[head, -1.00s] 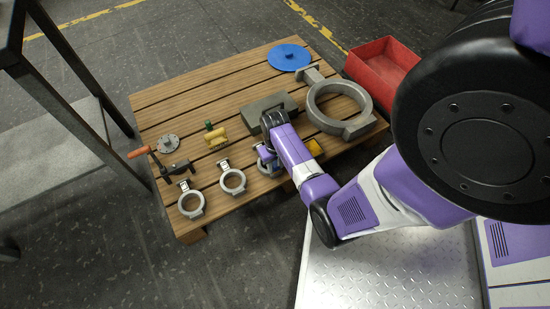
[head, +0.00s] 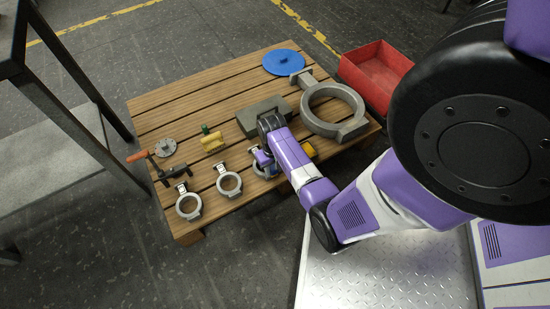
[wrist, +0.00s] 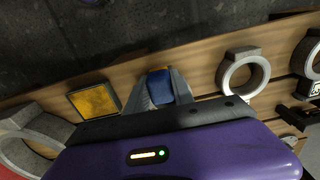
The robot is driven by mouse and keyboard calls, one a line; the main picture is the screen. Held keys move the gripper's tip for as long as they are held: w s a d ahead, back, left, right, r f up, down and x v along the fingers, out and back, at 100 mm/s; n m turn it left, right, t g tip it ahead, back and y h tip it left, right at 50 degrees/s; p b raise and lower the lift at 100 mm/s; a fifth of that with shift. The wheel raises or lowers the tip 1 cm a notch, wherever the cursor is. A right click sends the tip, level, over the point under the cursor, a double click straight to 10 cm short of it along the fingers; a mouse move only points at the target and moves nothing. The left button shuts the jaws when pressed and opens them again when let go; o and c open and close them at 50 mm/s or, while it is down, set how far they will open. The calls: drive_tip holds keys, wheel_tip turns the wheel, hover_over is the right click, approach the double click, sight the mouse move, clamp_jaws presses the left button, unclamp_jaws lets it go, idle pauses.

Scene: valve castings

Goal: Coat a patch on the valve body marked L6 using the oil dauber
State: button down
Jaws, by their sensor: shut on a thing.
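My gripper (wrist: 158,90) points down at the front edge of the pallet, its fingers shut on a blue piece (wrist: 160,86), which looks like the oil dauber's handle. The dauber's lower end is hidden. In the head view my gripper (head: 264,160) is over the right-hand grey ring-shaped valve body (head: 257,169), mostly covered by my arm; contact cannot be told. Two similar valve bodies stand left of it, a middle one (head: 229,184) and a left one (head: 188,206), each with a pale tag. The markings are too small to read, so I cannot tell which is L6.
A yellow pad in a dark frame (wrist: 95,102) lies beside my gripper. The pallet (head: 190,95) also bears a grey block (head: 250,115), a large ring casting (head: 345,130), a blue disc (head: 284,62), a yellow part (head: 212,142) and an orange-handled tool (head: 138,156). A red bin (head: 375,72) stands behind right.

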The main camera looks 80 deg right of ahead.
sight(273, 167)
drive_tip(key=shift+r+p, duration=2.65)
drive_tip(key=shift+r, duration=0.15)
